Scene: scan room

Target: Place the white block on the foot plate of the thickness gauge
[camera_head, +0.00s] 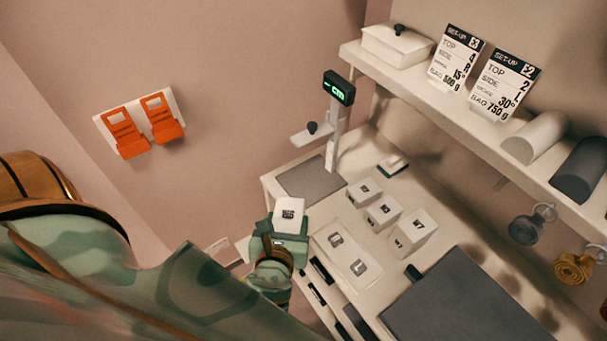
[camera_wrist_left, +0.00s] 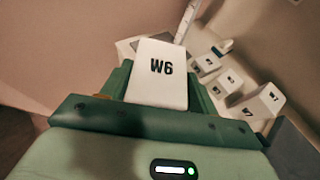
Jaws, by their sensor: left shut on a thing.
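The white block (camera_head: 290,213) is held at the tip of my left gripper (camera_head: 277,232), near the left edge of the counter. In the left wrist view the white block (camera_wrist_left: 157,73) carries the mark W6 and sits between the green fingers of the left gripper (camera_wrist_left: 158,92). The thickness gauge (camera_head: 335,125) stands at the back left of the counter, with a green display on a post and a side arm. Its grey foot plate (camera_head: 308,180) looks bare and lies beyond the block, apart from it. My right gripper is not in view.
Several white blocks (camera_head: 383,212) stand on the counter right of the gauge. A pale tray (camera_head: 340,236) with marked slots and a dark mat (camera_head: 440,300) lie nearer. A shelf (camera_head: 465,125) with set-up cards (camera_head: 503,82) overhangs the back. Orange clips (camera_head: 142,124) hang on the wall.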

